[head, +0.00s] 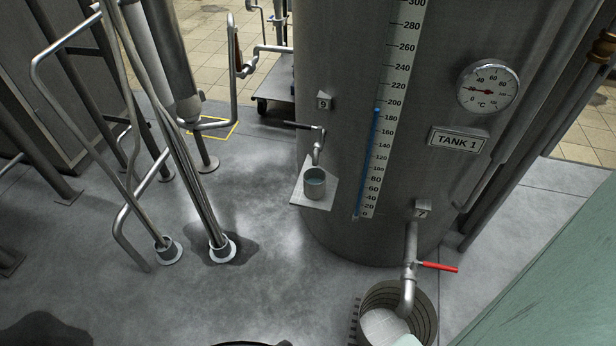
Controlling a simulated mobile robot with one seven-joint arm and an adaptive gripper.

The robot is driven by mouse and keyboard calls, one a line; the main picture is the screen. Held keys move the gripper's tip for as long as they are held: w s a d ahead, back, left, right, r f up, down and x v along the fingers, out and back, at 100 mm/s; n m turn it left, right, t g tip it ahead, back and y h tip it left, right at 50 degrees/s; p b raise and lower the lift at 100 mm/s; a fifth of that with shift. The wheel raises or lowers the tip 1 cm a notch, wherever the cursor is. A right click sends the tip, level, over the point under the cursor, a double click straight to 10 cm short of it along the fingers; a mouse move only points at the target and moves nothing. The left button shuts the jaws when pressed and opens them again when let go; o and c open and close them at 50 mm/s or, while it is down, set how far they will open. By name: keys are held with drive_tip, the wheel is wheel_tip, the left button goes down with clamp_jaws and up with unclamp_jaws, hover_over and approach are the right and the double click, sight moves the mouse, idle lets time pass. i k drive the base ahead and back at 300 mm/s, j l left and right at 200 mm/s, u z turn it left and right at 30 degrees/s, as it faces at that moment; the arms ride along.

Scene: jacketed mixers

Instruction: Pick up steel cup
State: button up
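A small steel cup (315,184) stands upright on a small square ledge (299,194) fixed to the side of the tank. Bluish liquid shows inside the cup. The cup is right under the spout of a small tap (317,152) with a dark lever. My gripper does not show in this view.
The big steel tank (330,60) carries a level scale, a dial (488,87) and a "TANK 1" plate. A lower valve (410,265) with a red handle points into a ribbed bucket (428,306). Pipes (190,190) stand at left. Grey floor (270,270) is clear before the ledge.

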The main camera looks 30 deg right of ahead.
sight(314, 179)
drive_tip(key=z, duration=0.95)
